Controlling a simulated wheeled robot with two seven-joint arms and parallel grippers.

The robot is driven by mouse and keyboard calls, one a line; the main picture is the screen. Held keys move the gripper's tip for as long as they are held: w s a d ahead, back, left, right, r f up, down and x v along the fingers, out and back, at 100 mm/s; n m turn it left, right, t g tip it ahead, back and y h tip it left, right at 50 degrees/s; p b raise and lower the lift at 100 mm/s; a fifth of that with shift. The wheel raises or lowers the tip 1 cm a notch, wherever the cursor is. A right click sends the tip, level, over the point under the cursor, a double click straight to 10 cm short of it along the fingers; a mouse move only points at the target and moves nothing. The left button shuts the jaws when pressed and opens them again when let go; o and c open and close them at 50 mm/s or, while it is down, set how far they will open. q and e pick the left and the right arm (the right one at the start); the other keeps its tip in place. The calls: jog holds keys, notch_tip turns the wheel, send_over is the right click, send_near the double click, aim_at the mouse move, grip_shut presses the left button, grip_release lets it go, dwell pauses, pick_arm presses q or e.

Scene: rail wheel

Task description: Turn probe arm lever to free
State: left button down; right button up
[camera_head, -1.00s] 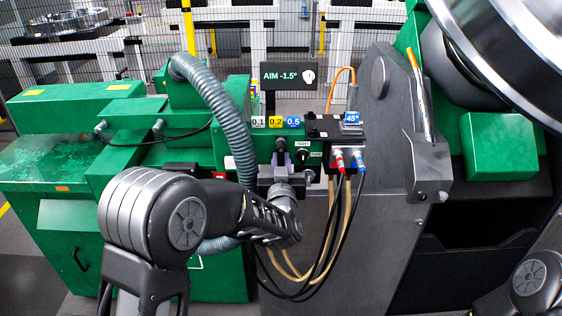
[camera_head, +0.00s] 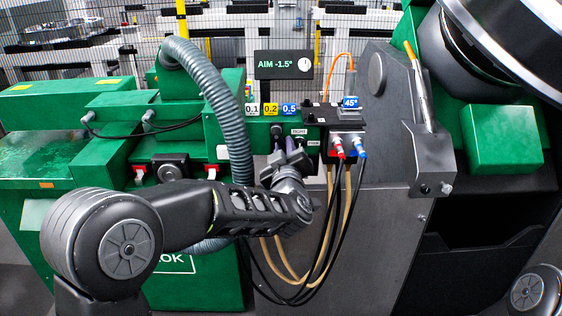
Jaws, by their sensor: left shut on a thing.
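My left gripper (camera_head: 284,151) is at the green probe unit's front panel, below the coloured number tags. It is shut on a small dark lever, taken to be the probe arm lever, which its fingers mostly hide. The gripper is tilted. Two small white labels sit right of it: an upper one (camera_head: 299,132) and a lower one (camera_head: 313,142), whose print is too small to read surely. My right gripper is out of view; only part of my right arm shows at the lower right.
A black sign reading AIM -1.5° (camera_head: 285,65) stands behind. A grey ribbed hose (camera_head: 222,100) arches left of the gripper. A connector box (camera_head: 345,135) with red and blue plugs and hanging cables is close on the right. A pen-like probe (camera_head: 420,85) stands in a grey holder.

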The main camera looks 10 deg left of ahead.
aim_at(291, 128)
pick_arm(q)
jog(key=n+b, duration=0.2)
jog(key=n, duration=0.1)
jog(key=shift+w+d+r+b, duration=0.1)
jog(key=shift+d+b, duration=0.25)
jog(key=shift+d, duration=0.05)
jog(key=n+b, duration=0.1)
jog(key=r+n+b, duration=0.1)
jog(key=n+b, duration=0.1)
jog(key=shift+w+d+r+n, duration=0.1)
jog(key=shift+d+n, duration=0.2)
jog(key=shift+d+r+n+b, duration=0.15)
jog(key=shift+r+n+b, duration=0.3)
jog(key=shift+n+b, duration=0.6)
jog(key=shift+r+n+b, duration=0.25)
jog(key=shift+r+n, duration=0.05)
jog(key=shift+n, duration=0.45)
jog(key=shift+r+n+b, duration=0.2)
jog(key=shift+r+n, duration=0.1)
jog(key=shift+n, duration=0.4)
jog(key=c, duration=1.3)
grip_release()
jog(key=shift+c, duration=0.2)
jog(key=v, duration=0.7)
jog(key=shift+s, duration=0.35)
